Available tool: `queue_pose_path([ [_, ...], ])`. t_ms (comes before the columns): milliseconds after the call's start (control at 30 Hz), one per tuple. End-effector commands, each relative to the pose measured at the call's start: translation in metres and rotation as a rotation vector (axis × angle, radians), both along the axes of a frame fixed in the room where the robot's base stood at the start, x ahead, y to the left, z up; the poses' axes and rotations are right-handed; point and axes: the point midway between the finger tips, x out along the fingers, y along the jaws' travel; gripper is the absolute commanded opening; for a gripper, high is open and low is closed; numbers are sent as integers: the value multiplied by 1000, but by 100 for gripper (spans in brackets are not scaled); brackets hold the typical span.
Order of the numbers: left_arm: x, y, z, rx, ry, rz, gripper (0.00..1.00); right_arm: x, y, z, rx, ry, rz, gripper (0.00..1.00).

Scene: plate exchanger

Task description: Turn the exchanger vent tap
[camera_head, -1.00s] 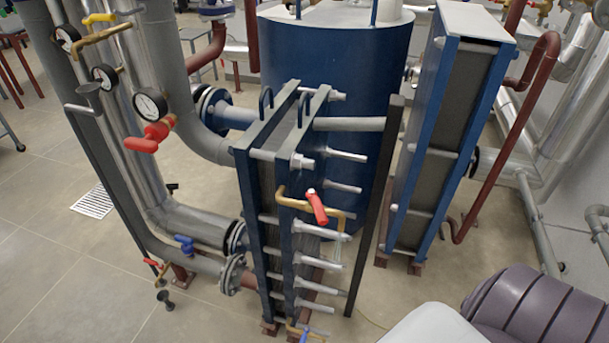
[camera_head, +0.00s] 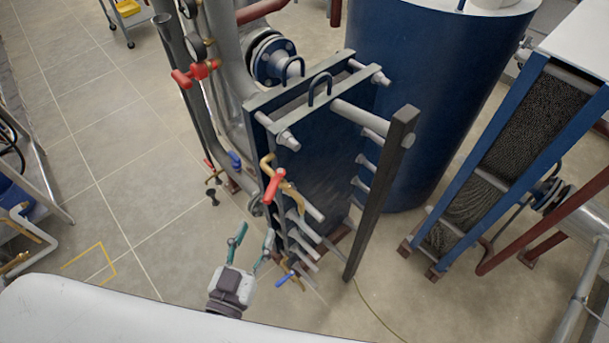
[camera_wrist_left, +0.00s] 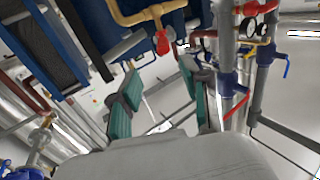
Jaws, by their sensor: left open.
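The vent tap has a red handle (camera_head: 274,186) on a bent brass pipe (camera_head: 290,197) at the front of the blue plate exchanger (camera_head: 262,100). In the left wrist view the red handle (camera_wrist_left: 163,42) hangs at the end of the brass pipe (camera_wrist_left: 137,17), ahead of the fingers. My left gripper (camera_head: 254,238) is open and empty, with teal finger pads, below the red handle and apart from it. It also shows in the left wrist view (camera_wrist_left: 158,66), its two fingers spread. My right gripper is not in view.
A blue-handled tap (camera_head: 287,279) is low beside my left gripper. Light bolts (camera_head: 305,205) stick out of the exchanger near the red handle. A dark post (camera_head: 378,195) stands to the right. Another red valve (camera_head: 196,73) is on the pipes behind. Floor at left is clear.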

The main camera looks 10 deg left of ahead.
Motion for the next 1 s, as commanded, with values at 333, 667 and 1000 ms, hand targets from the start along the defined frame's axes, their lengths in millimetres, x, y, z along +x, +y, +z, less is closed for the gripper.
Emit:
queue_pose_path([
  [333,61,-7,4,0,-4,0,47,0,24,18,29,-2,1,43],
  [667,120,-14,2,0,-1,0,47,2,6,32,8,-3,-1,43],
  [1000,135,-16,-1,0,1,0,47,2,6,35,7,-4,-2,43],
])
